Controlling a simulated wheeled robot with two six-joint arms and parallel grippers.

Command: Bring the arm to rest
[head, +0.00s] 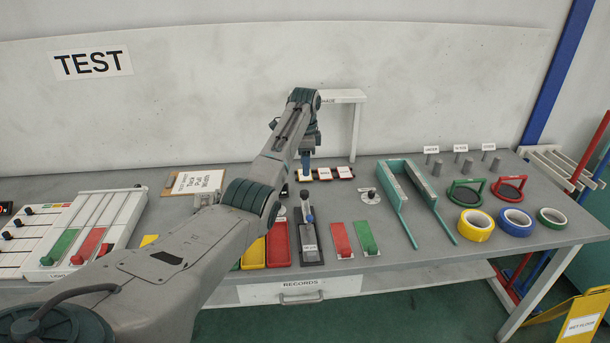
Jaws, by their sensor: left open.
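My left arm (245,185) reaches from the lower left across the table, with its wrist bent over near the back. My left gripper (307,168) points down in front of the white stand (344,97), above or beside the small yellow-topped block at the left of a short row of labelled blocks (325,174). It is open; its fingertips are small, and I cannot tell whether they touch the block. The arm hides part of the table. My right gripper is out of view.
The grey table (400,270) holds a slider panel (88,230), a clipboard (193,181), red and yellow trays (278,243), a lever unit (309,235), a teal rail frame (415,195), and tape rolls (475,225) at right. Short grey pegs (437,168) stand behind the rolls.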

